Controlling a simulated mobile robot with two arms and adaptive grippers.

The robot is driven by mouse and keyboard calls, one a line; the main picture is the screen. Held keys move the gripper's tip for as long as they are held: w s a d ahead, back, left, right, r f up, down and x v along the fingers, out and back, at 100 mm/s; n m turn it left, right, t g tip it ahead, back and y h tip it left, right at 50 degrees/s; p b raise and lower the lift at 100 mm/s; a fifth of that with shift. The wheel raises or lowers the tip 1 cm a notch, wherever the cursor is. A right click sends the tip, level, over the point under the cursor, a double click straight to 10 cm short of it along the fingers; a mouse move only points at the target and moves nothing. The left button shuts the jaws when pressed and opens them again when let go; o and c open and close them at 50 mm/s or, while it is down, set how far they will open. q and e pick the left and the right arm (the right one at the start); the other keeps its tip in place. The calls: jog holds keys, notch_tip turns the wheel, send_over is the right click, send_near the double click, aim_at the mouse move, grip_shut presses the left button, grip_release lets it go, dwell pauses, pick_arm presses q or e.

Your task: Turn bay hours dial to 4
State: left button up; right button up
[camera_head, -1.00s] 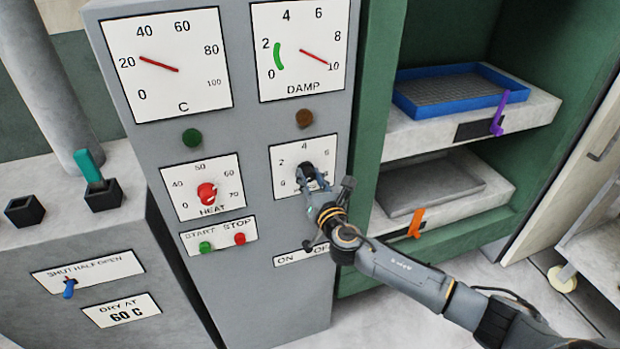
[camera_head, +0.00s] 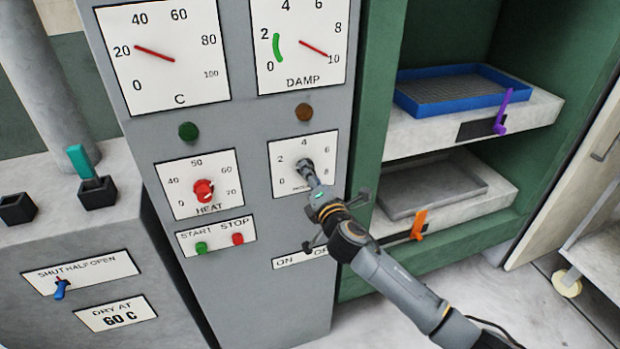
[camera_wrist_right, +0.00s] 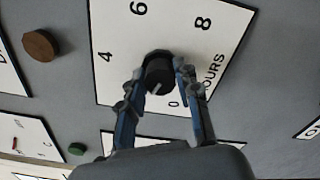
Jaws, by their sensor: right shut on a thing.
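The hours dial is a dark round knob (camera_head: 304,167) on a white plate (camera_head: 284,183) marked 2, 4, 6 and 8, on the grey panel. In the right wrist view the same knob (camera_wrist_right: 159,73) sits between the two fingers, with the plate's 0 just below it and 4, 6 and 8 farther out. My right gripper (camera_head: 309,174) is shut on the knob. In the right wrist view the fingers of the gripper (camera_wrist_right: 160,80) touch it from both sides. I cannot tell for sure where its pointer points. My left gripper is not in view.
Above are the DAMP gauge (camera_head: 301,45) and a brown button (camera_head: 303,112). The red HEAT knob (camera_head: 203,190) is to the left, above the green start (camera_head: 201,247) and red stop (camera_head: 238,239) buttons. The cabinet at right holds a blue tray (camera_head: 420,108) and a grey tray (camera_head: 472,190).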

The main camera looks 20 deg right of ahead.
jog(key=m+b, duration=0.1)
jog(key=m, duration=1.2)
jog(key=shift+f+m, duration=0.1)
jog(key=shift+m, duration=0.3)
jog(key=o, duration=1.1)
jog(key=shift+o, duration=0.2)
jog(key=s, duration=1.2)
jog(key=shift+d, duration=0.25)
